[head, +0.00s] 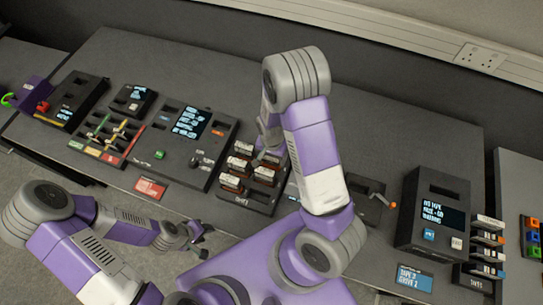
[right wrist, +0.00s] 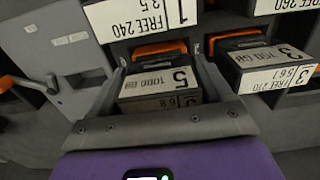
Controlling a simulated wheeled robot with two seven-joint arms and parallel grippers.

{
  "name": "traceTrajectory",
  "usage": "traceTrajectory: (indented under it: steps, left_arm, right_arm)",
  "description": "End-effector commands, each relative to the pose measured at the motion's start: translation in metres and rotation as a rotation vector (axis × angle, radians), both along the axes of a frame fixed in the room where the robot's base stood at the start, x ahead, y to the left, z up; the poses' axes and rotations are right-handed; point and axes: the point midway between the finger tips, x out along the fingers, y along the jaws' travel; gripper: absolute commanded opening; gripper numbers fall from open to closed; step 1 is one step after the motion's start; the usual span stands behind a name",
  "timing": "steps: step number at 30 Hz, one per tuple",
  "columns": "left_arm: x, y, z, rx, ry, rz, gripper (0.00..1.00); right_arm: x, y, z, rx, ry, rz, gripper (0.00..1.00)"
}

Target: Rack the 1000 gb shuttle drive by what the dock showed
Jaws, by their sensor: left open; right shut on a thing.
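In the right wrist view my right gripper (right wrist: 160,108) is shut on a dark drive (right wrist: 158,84) whose upside-down white label reads 1000 GB with a 5. In the head view my right gripper (head: 268,153) is over the drive rack (head: 238,199), which holds several dark red-brown drives with white labels. My arm hides part of that rack, and the held drive is not clear there. Another 1000 GB-type drive marked 3 (right wrist: 272,62) sits to the right in the wrist view. My left gripper (head: 195,238) is open and empty near the table's front edge.
A panel with a lit screen (head: 190,122) stands left of the rack. A dark unit with a screen (head: 440,215) stands at the right, beside stacked labelled pieces (head: 487,240). A red card (head: 150,188) and blue card (head: 415,277) lie in front. The back of the table is clear.

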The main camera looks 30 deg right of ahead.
Motion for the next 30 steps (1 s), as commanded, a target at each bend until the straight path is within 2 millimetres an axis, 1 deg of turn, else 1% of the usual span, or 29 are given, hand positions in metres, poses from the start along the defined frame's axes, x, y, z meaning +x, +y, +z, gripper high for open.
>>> traceTrajectory:
  steps: [18, 29, 30]
  left_arm:
    - [0.0, 0.0, -0.01, 0.0, 0.0, 0.0, 0.43]
    - [0.0, 0.0, -0.01, 0.0, 0.0, 0.0, 0.43]
    - [0.0, 0.0, -0.01, 0.0, 0.0, 0.0, 0.43]
  right_arm:
    - [0.0, 0.0, -0.012, 0.0, -0.001, 0.0, 0.29]
    - [0.0, 0.0, -0.012, 0.0, -0.001, 0.0, 0.29]
    - [0.0, 0.0, -0.012, 0.0, -0.001, 0.0, 0.83]
